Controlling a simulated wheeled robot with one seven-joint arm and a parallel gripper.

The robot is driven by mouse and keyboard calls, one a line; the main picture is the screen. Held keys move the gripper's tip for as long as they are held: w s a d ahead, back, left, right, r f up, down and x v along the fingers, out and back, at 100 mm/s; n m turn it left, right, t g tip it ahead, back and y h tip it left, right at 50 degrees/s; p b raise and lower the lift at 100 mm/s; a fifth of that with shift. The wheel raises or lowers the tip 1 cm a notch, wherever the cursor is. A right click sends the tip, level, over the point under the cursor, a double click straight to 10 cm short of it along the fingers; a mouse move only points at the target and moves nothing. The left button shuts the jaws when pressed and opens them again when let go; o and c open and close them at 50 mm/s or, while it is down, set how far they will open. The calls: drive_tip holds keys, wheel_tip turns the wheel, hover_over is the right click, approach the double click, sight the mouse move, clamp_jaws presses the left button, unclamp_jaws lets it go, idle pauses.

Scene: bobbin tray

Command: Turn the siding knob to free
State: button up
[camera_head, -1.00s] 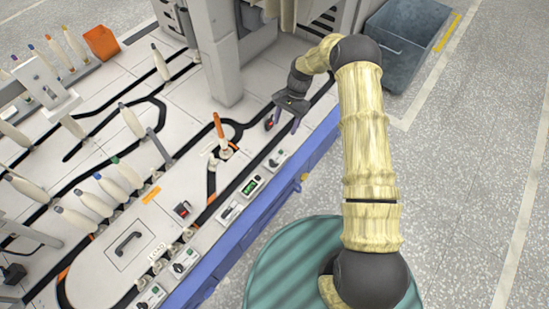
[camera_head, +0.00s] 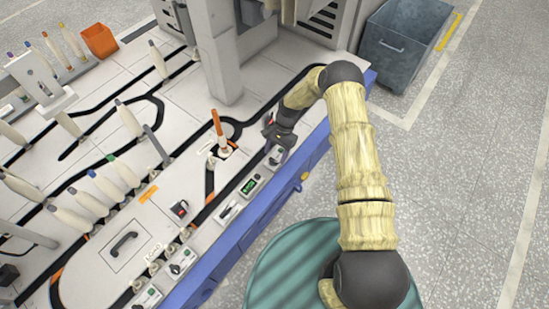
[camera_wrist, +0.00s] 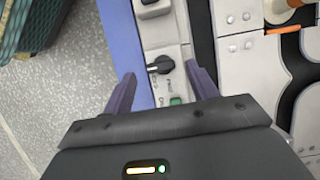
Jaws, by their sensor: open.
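A black knob (camera_wrist: 161,65) sits on a pale switch panel (camera_wrist: 163,92) in the wrist view. Its narrow end points left in that view. Small printed lettering stands on the panel, too blurred to read surely, and a green patch (camera_wrist: 176,101) lies nearer my gripper. My gripper (camera_wrist: 161,72) is open and empty, with one purple finger on each side of the knob and visible gaps to it. In the head view my gripper (camera_head: 277,149) is over the panel at the table's right edge and partly hides it (camera_head: 275,158).
More panels line the blue table edge (camera_head: 240,240): one with a green display (camera_head: 250,187), a rocker switch (camera_head: 229,211) and another knob panel (camera_head: 181,262). An orange-tipped peg (camera_head: 218,127) stands close left of my gripper. A grey column (camera_head: 220,60) rises behind.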

sight(273, 161)
drive_tip(key=shift+x, duration=1.2)
drive_tip(key=shift+c, duration=0.2)
drive_tip(key=c, duration=1)
drive_tip(key=shift+o, duration=0.3)
